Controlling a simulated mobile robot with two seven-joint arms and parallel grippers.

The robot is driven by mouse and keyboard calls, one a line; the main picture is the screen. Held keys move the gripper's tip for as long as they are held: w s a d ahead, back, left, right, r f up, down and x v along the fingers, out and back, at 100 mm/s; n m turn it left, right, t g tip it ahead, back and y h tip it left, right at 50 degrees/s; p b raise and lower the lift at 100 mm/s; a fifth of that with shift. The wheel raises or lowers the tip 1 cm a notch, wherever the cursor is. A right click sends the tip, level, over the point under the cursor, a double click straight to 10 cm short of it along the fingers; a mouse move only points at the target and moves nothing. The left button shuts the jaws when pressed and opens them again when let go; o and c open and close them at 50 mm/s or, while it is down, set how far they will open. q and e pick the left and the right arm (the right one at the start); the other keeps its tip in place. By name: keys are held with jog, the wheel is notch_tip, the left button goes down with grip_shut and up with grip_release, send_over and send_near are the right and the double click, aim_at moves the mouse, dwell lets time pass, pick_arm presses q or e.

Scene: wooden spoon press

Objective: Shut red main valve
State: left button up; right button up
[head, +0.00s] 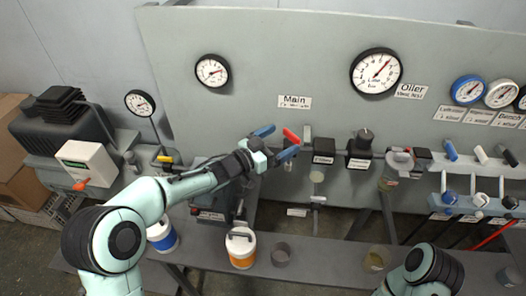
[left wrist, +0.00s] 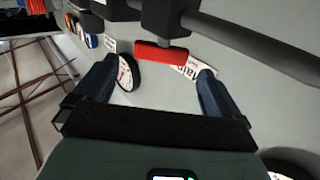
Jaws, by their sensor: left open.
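The red main valve handle (head: 291,136) is on the panel below the white "Main" label (head: 294,102). In the left wrist view the red handle (left wrist: 161,52) lies crosswise on a dark pipe fitting, near the fingertips and between them in the picture. My left gripper (head: 276,143) has its blue fingers spread, one on each side of the handle in the wrist view (left wrist: 158,70). It is empty, and I cannot tell whether a finger touches the handle. My right gripper is out of view; only part of my right arm shows at the bottom right.
A pipe with black regulators (head: 324,150) runs right of the valve. Blue and white valve levers (head: 451,150) stand at the far right. A motor unit (head: 62,125) is at the left.

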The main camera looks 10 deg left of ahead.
pick_arm(q)
jog(key=v, duration=0.6)
jog(key=shift+s+a+b, duration=0.25)
jog(key=shift+b, duration=0.05)
dwell(0.8)
